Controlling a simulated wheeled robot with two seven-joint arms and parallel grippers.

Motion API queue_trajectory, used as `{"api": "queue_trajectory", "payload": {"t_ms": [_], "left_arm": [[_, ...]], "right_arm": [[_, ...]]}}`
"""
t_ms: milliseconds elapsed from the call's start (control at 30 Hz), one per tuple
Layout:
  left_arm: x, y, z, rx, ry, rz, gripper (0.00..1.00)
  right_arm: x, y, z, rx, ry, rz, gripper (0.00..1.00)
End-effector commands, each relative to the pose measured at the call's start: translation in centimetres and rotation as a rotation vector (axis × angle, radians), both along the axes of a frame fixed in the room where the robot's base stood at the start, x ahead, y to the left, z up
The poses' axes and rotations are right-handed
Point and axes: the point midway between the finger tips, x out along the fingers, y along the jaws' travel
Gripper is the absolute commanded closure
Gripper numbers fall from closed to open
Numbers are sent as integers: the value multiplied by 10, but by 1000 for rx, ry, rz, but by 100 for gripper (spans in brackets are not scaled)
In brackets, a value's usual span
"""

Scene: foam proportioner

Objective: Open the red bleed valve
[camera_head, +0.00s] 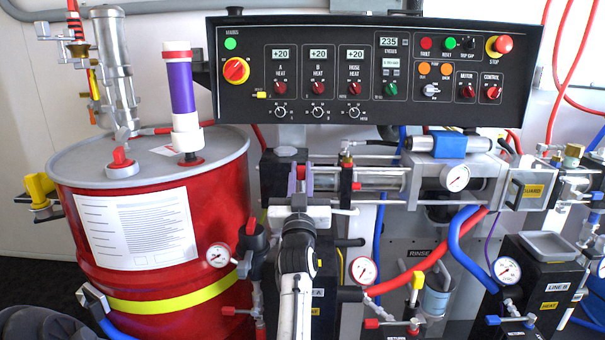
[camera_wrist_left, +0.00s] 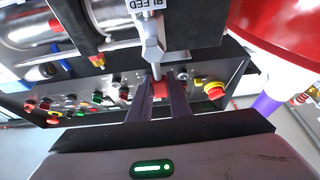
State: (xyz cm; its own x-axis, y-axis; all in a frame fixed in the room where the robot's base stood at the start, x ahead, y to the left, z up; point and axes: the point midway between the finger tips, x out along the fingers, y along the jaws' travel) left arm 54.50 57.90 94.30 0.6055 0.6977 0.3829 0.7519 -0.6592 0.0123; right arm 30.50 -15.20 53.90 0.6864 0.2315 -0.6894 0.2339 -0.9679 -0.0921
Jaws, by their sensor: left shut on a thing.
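The red bleed valve handle (camera_wrist_left: 160,88) is between the fingertips of my left gripper (camera_wrist_left: 159,97) in the left wrist view. It sits at the end of a grey metal fitting under a label reading BLEED (camera_wrist_left: 146,6). In the head view my left gripper (camera_head: 300,184) reaches up from below, in front of the pump assembly. Its purple fingers are shut around the red handle (camera_head: 300,172), of which a small part shows. How far the handle is turned cannot be told. My right gripper is in neither view.
The black control panel (camera_head: 375,72) with knobs and buttons spans above the gripper. A red drum (camera_head: 225,190) with a purple-and-white cylinder (camera_head: 181,88) stands on the left.

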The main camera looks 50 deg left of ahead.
Motion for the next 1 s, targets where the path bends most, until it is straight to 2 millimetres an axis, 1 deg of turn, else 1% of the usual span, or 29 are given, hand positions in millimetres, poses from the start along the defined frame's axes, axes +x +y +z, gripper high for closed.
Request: {"api": "queue_trajectory", "payload": {"t_ms": [167, 200, 300, 567, 667, 767, 1000], "left_arm": [[0, 0, -1, -8, -5, -4, 100], [0, 0, -1, -8, -5, -4, 80], [0, 0, -1, -6, -4, -3, 64], [0, 0, 0, -3, -2, -2, 64], [0, 0, 6, -2, -4, -1, 64], [0, 0, 20, -1, -6, -1, 64], [-1, 0, 68, -2, -7, 0, 64]], "right_arm": [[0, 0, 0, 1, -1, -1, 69], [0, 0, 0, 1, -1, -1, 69], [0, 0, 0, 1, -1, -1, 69], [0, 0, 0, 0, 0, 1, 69], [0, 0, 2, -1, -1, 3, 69], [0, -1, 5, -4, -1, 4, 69], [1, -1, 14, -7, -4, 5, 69]]}}
